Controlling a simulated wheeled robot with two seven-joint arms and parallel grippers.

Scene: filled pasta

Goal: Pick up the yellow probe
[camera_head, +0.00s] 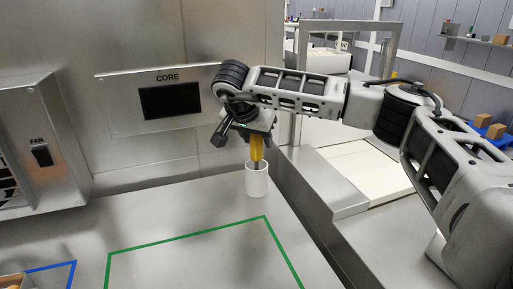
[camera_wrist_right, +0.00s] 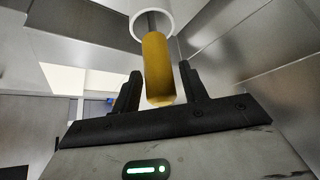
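The yellow probe (camera_head: 257,149) stands in a white cup (camera_head: 257,183) on the steel counter, with its thin grey shaft going down into the cup. My right gripper (camera_head: 253,136) is at the top of the yellow handle. In the right wrist view, the handle (camera_wrist_right: 157,70) lies between the two black fingers of my right gripper (camera_wrist_right: 160,70), with a visible gap on each side. That gripper is open. The cup's rim (camera_wrist_right: 170,22) shows at the top of that view. My left gripper is not in view.
A CORE panel (camera_head: 170,100) with a dark screen is on the back wall, and a FAN box (camera_head: 42,150) stands at the left. A green outline (camera_head: 185,233) marks bare counter in front. A blue outline (camera_head: 72,270) is at the lower left.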

